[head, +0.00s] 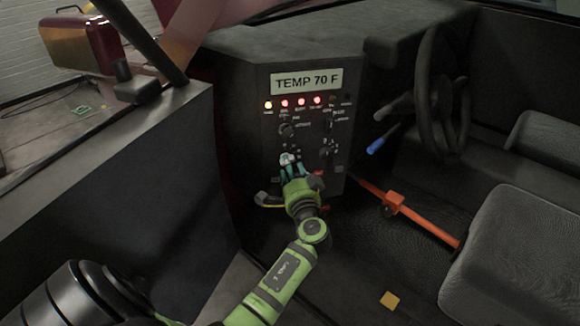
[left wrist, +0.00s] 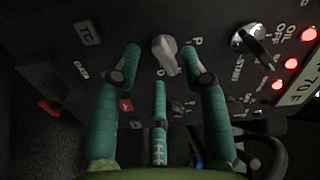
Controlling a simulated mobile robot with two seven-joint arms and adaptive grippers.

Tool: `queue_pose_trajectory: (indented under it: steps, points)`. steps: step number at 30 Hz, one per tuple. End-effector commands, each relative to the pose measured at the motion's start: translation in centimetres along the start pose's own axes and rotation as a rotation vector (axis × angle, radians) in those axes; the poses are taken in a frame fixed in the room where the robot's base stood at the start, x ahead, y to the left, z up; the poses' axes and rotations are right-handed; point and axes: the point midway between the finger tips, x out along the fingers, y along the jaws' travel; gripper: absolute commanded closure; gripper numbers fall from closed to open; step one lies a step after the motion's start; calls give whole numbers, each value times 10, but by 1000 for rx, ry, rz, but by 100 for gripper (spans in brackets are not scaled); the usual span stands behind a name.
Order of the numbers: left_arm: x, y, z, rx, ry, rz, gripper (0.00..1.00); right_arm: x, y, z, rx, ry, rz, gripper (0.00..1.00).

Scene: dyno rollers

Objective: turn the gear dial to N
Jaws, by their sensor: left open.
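The gear dial is a pale grey knob with a pointer-shaped grip (left wrist: 165,52). It sits on the dark control panel, with a letter P printed beside it. In the head view the dial (head: 286,157) is low on the panel, partly hidden by my fingers. My left gripper (head: 294,168) has teal fingers and reaches up to the panel from below. In the left wrist view the open fingers (left wrist: 163,66) stand on either side of the dial, with a third finger below it. I cannot tell whether any finger touches it. My right gripper is not in view.
The panel carries a TEMP 70 F display (head: 306,81), a row of lit lamps (head: 301,102) and other knobs (head: 287,130). An orange lever (head: 405,208) lies to the right below. A steering wheel (head: 437,88) and seats (head: 520,248) are farther right.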

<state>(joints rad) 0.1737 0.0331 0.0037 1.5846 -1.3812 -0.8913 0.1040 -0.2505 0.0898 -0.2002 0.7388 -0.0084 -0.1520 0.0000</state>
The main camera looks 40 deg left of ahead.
Motion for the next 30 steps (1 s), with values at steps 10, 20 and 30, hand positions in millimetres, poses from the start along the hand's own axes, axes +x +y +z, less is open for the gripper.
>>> queue_pose_trajectory:
  steps: [10,20,30]
  points:
    - [-75,3,0,1,2,8,56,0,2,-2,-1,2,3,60]
    - [-104,2,0,1,1,6,56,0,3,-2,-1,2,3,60]
    - [-104,2,-1,1,1,6,56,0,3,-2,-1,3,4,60]
